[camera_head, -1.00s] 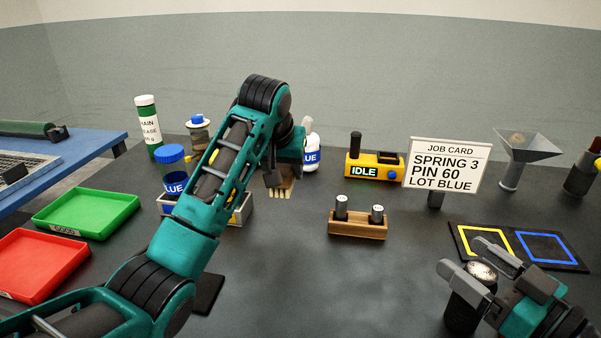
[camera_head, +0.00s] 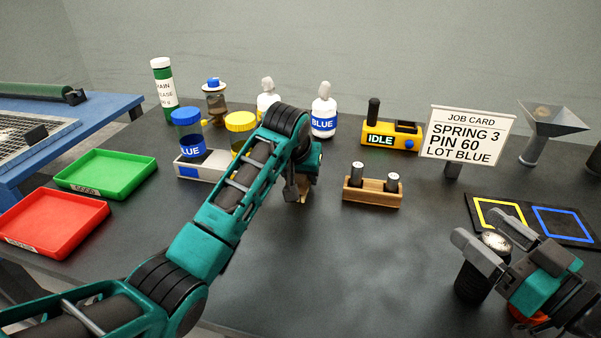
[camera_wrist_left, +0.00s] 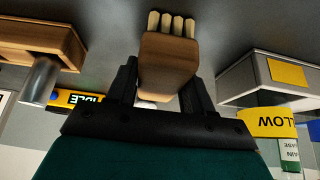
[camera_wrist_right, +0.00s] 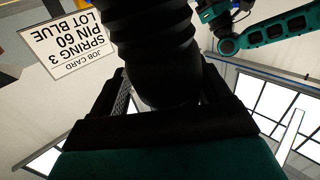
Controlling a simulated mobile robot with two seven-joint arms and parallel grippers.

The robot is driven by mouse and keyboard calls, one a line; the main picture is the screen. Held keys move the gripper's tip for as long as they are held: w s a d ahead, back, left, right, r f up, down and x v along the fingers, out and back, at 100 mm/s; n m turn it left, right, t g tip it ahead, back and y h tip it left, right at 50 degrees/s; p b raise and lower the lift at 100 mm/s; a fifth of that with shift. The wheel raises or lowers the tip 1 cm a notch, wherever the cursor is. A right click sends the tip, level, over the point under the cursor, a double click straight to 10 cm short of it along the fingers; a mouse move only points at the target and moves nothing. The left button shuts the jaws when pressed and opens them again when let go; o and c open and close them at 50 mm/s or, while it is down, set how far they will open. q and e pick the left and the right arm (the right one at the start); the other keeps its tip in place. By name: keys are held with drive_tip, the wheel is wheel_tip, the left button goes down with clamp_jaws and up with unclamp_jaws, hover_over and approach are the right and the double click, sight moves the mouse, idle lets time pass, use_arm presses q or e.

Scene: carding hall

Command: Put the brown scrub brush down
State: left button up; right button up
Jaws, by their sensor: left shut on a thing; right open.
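My left gripper (camera_head: 298,190) is shut on the brown scrub brush (camera_wrist_left: 168,65). In the left wrist view the brush's wooden block sits between the fingers, with its pale bristles (camera_wrist_left: 172,22) pointing away from the gripper toward the dark bench top (camera_head: 290,270). In the head view the arm hides most of the brush. I cannot tell whether the bristles touch the bench.
A wooden holder (camera_head: 372,199) with two dark pins stands right of the brush. Bottles and the yellow IDLE box (camera_head: 392,136) are behind. The front middle of the bench is clear.

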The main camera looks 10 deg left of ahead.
use_arm(q)
drive_tip(key=shift+f, duration=0.1)
drive_tip(key=o, duration=1.2)
drive_tip(key=shift+r, duration=0.3)
drive_tip(key=v, duration=1.1)
drive_tip(key=shift+s+r, duration=0.25)
